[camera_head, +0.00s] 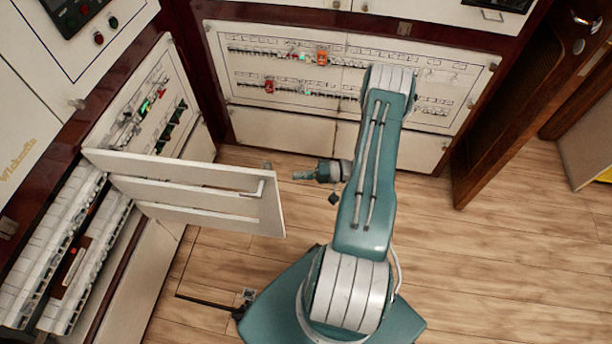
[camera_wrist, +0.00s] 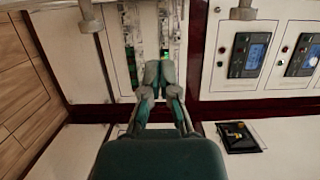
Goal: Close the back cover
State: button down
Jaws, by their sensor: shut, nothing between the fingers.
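A white cover (camera_head: 190,187) stands swung out from the left cabinet, with a bar handle (camera_head: 261,188) near its free right edge. I cannot tell whether this is the back cover. My gripper (camera_head: 298,175) is just right of that free edge, pointing left, apart from it in the picture. In the wrist view, the fingers (camera_wrist: 160,76) are together and empty, in front of the breaker panel (camera_wrist: 148,35). In the head view, the left breaker panel (camera_head: 145,108) is exposed behind the cover. The cover hides part of the cabinet's lower front.
The back wall holds exposed breaker rows (camera_head: 290,70), partly hidden by my arm. More breaker rows (camera_head: 75,245) show at the lower left. A brown door (camera_head: 510,110) stands at the right. Wooden floor (camera_head: 500,260) is clear at the right.

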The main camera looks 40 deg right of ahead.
jog(key=a, duration=0.7)
jog(key=shift+w, duration=0.2)
